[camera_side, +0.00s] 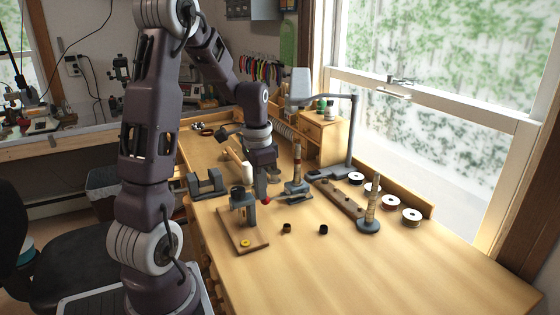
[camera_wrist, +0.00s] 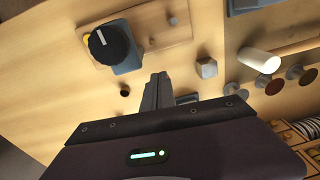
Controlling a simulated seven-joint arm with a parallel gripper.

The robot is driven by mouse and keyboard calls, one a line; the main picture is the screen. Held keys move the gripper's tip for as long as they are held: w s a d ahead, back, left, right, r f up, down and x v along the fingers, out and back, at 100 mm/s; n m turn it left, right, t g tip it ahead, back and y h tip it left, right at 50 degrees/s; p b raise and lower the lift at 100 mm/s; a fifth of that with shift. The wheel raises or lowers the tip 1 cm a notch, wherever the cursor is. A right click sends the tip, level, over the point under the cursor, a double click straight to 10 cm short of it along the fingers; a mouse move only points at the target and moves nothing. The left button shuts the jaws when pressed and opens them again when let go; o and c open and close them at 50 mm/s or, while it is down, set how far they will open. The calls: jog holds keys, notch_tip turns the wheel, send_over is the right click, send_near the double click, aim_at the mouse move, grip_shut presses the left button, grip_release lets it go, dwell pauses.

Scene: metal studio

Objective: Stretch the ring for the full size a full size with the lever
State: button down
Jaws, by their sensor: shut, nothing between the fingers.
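My gripper (camera_side: 262,198) is shut and empty, pointing down above the bench; its closed fingers also show in the wrist view (camera_wrist: 158,88). A dark-topped device on a wooden base (camera_side: 243,212) stands just left of it; its round black top also shows in the wrist view (camera_wrist: 108,44). A small yellow ring-like piece (camera_side: 245,243) lies at the front of that base. A red ball (camera_side: 267,200), perhaps a lever's knob, shows right at my fingertips. A banded upright mandrel on a grey foot (camera_side: 297,165) stands behind right. I cannot tell which piece holds the ring.
Two small dark cups (camera_side: 286,228) (camera_side: 323,229) stand on the bench. A second mandrel (camera_side: 371,207) stands to the right, near several spools (camera_side: 411,216). A grey vise (camera_side: 206,186) is at left; a lamp (camera_side: 352,130) rises behind. The front right bench is clear.

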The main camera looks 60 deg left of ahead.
aim_at(286, 197)
jog(key=shift+r, duration=0.1)
notch_tip(286, 197, up, 5)
jog(key=shift+w+d, duration=0.15)
jog(key=s+r, duration=0.4)
jog(key=r, duration=0.2)
jog(key=shift+s+d+r, duration=0.2)
jog(key=shift+s+r, duration=0.05)
jog(key=shift+s, duration=0.05)
jog(key=c, duration=1.9)
grip_release()
jog(key=shift+c, duration=0.2)
jog(key=o, duration=0.4)
jog(key=w+f+y, duration=0.1)
jog(key=w+f, duration=0.6)
jog(key=f, duration=0.1)
jog(key=shift+w+d+g+y, duration=0.3)
jog(key=shift+d, duration=0.05)
jog(key=f, duration=0.2)
jog(key=a+f, duration=0.1)
jog(key=f, duration=0.2)
jog(key=shift+w+a+f, duration=0.1)
jog(key=shift+f, duration=0.25)
jog(key=shift+a+f, duration=0.1)
jog(key=shift+f, duration=0.4)
grip_shut()
